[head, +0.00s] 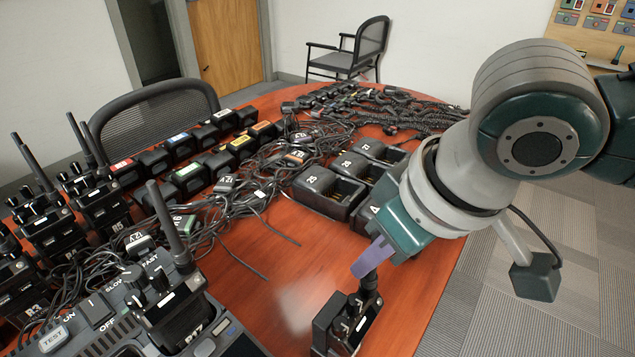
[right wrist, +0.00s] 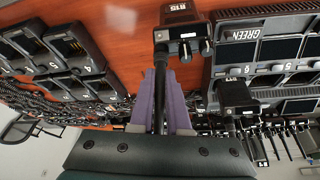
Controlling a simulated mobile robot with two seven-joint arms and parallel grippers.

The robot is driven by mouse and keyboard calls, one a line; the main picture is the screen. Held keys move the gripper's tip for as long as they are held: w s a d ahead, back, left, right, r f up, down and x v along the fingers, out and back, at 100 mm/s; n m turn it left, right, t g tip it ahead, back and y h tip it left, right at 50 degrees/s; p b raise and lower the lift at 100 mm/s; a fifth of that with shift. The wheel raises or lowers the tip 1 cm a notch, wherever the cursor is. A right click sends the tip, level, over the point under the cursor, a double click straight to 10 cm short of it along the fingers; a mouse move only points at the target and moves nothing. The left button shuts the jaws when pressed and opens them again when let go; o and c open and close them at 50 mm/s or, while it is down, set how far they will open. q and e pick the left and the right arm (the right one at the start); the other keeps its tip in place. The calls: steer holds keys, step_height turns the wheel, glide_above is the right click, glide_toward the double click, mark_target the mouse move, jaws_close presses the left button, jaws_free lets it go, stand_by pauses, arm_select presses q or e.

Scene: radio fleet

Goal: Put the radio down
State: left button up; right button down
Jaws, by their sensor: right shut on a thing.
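My right gripper (head: 372,262) comes in from the right in the head view, its purple fingers pointing down and shut on the antenna of a black radio (head: 347,322). The radio hangs upright below the fingers, over the front part of the red-brown table (head: 285,290). I cannot tell whether its base touches the table. In the right wrist view the purple fingers (right wrist: 165,110) close around the antenna, and the radio (right wrist: 182,32) shows a label that looks like R15. My left gripper is not in view.
A charger with a radio (head: 185,310) stands at the front left. More radios (head: 100,205) stand at the left. Empty numbered chargers (head: 325,190) and tangled cables (head: 240,195) lie behind. Bare table lies left of the held radio; the table edge is to its right.

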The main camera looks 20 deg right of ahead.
steer(key=shift+f, duration=0.5)
steer(key=c, duration=0.9)
jaws_free()
steer(key=shift+f, duration=0.15)
steer(key=p+v, duration=0.3)
steer(key=v, duration=0.9)
steer(key=s+a+f+y, duration=0.2)
steer(key=s+a, duration=0.2)
steer(key=a, duration=0.1)
steer(key=s+d+f+m+h, duration=0.2)
steer(key=s+d+f+h, duration=0.1)
steer(key=s+d, duration=0.5)
steer(key=shift+s+f+m+h, duration=0.3)
steer(key=shift+s+f, duration=0.1)
steer(key=shift+f, duration=0.35)
